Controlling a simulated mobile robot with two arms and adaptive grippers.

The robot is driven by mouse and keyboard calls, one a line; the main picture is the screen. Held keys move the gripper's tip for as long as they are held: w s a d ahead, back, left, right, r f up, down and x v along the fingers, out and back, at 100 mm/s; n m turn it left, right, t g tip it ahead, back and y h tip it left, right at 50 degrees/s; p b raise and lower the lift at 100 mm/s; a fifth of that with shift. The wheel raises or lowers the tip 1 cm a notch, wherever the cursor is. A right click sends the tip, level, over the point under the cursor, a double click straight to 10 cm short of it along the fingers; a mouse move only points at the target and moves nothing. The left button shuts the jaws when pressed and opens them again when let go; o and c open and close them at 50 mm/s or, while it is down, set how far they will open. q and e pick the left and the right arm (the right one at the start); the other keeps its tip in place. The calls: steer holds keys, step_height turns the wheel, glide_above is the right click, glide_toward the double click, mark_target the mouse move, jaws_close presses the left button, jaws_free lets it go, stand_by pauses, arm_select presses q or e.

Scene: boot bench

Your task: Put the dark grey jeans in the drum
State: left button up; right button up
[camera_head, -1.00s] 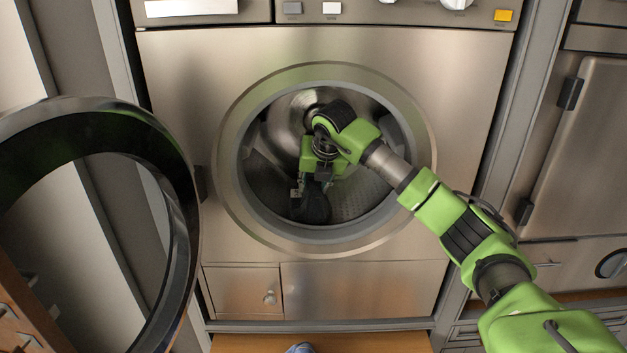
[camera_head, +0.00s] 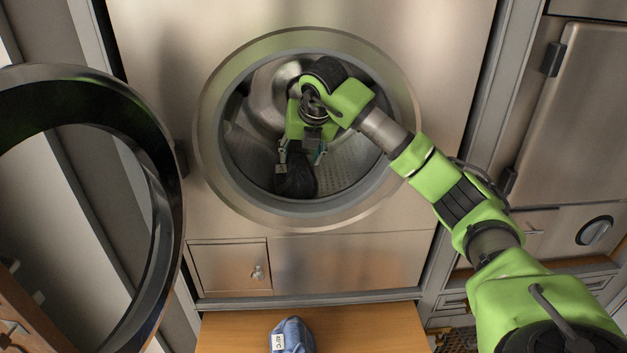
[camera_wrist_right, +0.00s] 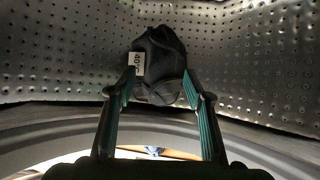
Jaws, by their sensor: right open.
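The dark grey jeans (camera_head: 296,175), a crumpled dark bundle, lie on the lower inner wall of the washing machine's drum (camera_head: 348,163). In the right wrist view the bundle (camera_wrist_right: 160,62) shows a white tag reading 40 °C and rests against the perforated metal. My right gripper (camera_head: 301,155) reaches through the round opening into the drum. Its fingers are spread and open, with the bundle between and just beyond the tips; whether a finger still touches it, I cannot tell. My left gripper is not in view.
The round door (camera_head: 163,200) stands open at the left. Below the machine, a folded blue cloth (camera_head: 293,336) with a white tag lies on a wooden surface (camera_head: 370,330). The opening's rim (camera_head: 207,130) surrounds my right arm. A cabinet stands at the right.

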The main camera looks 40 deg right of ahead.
steer(key=s+b, duration=0.1)
steer(key=s, duration=0.2)
steer(key=s+a+b, duration=0.1)
steer(key=s, duration=0.2)
steer(key=s+a+b, duration=0.1)
steer(key=s, duration=0.2)
steer(key=shift+s+a+f+b, duration=0.15)
steer(key=shift+a+f+b, duration=0.15)
steer(key=shift+b, duration=0.1)
steer(key=shift+s+a+r, duration=0.15)
steer(key=shift+s, duration=0.45)
